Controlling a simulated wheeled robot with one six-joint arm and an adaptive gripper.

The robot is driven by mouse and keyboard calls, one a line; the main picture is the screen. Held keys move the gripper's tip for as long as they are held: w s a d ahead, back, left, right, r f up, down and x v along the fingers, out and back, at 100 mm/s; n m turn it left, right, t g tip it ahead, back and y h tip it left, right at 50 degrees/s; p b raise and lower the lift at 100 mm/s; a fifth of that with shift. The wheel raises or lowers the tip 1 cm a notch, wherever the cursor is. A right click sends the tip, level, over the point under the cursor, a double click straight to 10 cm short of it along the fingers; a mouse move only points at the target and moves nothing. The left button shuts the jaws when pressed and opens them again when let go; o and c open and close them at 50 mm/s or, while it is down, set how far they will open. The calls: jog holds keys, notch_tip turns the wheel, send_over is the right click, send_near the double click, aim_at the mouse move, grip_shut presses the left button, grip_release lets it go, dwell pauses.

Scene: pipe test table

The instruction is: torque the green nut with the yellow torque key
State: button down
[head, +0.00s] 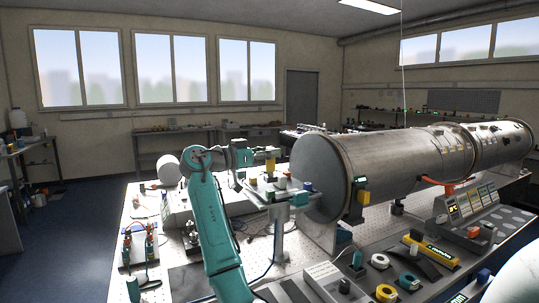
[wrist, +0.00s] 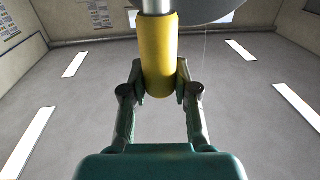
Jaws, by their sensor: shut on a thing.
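My gripper (wrist: 158,82) is shut on the yellow torque key (wrist: 157,55). In the wrist view its fingers press on both sides of the yellow handle, and a silver shaft runs up out of the frame. In the head view the yellow key (head: 270,165) shows small at the end of my teal arm, just left of the large pipe's near end and above a small raised platform. I cannot make out the green nut in either view, and the key's tip is out of the wrist frame.
The large grey pipe (head: 385,168) lies across the table (head: 185,283). The raised platform (head: 262,193) with small coloured parts stands before its end. Tape rolls, a yellow-and-black tool (head: 432,250) and a control panel (head: 472,206) crowd the right front. A dark curved edge (wrist: 205,10) tops the wrist view.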

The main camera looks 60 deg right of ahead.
jog(key=shift+r, duration=0.1)
jog(key=shift+r, duration=1.4)
